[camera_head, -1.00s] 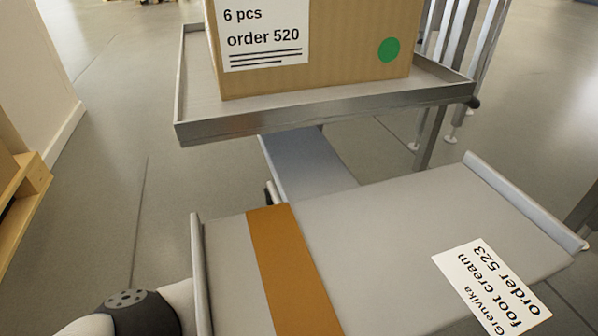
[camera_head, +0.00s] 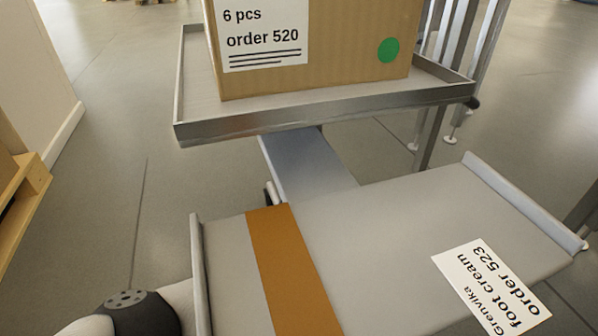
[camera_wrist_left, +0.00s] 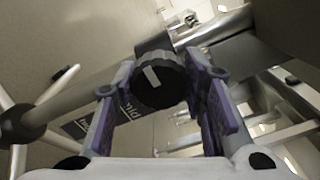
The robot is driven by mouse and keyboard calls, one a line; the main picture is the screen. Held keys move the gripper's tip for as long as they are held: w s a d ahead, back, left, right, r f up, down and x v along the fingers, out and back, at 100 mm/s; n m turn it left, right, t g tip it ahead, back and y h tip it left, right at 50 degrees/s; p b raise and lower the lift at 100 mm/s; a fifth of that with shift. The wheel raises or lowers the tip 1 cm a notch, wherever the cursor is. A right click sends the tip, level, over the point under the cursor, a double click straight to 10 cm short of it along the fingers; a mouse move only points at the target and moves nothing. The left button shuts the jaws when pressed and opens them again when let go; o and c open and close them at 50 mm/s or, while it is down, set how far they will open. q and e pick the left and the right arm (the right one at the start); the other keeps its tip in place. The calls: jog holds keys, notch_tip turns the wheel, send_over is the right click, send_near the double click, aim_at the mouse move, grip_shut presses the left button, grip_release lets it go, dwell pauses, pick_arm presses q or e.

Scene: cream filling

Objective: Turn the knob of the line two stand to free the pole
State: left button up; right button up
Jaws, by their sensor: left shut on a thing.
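In the left wrist view, a black round knob (camera_wrist_left: 160,86) with a pale line on its face sits on a dark collar around a metal pole (camera_wrist_left: 85,98). The pale line is tilted. My left gripper (camera_wrist_left: 160,74) has its purple-padded fingers on either side of the knob and is shut on it. The head view does not show the knob or my left gripper, only part of my arm at the bottom left. My right gripper is in neither view.
In the head view, a grey tray (camera_head: 330,124) bears a cardboard box (camera_head: 330,45) marked order 520. Nearer is a grey surface (camera_head: 370,235) with raised ends, an orange stripe and an order 523 label (camera_head: 490,287). A wooden pallet (camera_head: 22,205) lies at the left.

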pick_arm(q)
jog(key=o, duration=1.2)
jog(key=v, duration=1.2)
